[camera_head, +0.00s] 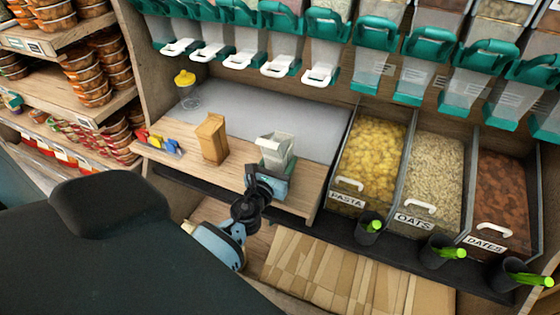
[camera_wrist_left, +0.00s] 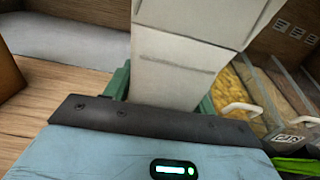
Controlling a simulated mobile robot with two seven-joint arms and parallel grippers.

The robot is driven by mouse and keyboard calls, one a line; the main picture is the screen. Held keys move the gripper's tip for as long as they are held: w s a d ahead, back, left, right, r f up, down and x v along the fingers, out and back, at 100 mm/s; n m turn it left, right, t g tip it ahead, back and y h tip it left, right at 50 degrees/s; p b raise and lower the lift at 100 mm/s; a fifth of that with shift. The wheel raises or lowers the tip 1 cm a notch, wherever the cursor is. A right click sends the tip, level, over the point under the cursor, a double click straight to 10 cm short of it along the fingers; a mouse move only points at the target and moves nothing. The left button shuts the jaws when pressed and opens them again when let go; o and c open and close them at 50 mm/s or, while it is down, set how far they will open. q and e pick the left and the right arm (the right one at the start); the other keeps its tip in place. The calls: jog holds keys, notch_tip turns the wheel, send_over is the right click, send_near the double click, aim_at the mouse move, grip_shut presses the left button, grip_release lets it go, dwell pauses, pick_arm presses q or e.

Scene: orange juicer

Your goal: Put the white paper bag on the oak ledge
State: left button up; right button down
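The white paper bag (camera_head: 276,148) shows over the oak ledge (camera_head: 240,178), near its right front part. In the left wrist view the bag (camera_wrist_left: 178,62) rises large and pale straight in front of the gripper. My left gripper (camera_head: 272,166) is at the bag, with green parts close against both of its sides; it appears shut on it. The bag's lower end is hidden by the gripper, so I cannot tell whether it touches the ledge. My right gripper is not in view.
A brown paper bag (camera_head: 212,138) stands on the ledge to the left, beside coloured clips (camera_head: 160,143) and a yellow-topped jar (camera_head: 186,88). Bins of pasta (camera_head: 372,150), oats (camera_head: 432,170) and dates (camera_head: 502,190) are at right. Dispensers (camera_head: 327,45) hang above.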

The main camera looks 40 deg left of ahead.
pick_arm(q)
jog(key=o, duration=0.3)
jog(key=shift+r, duration=0.25)
jog(key=shift+b+v, duration=0.4)
jog(key=shift+v, duration=5.65)
jog(key=shift+f, duration=0.15)
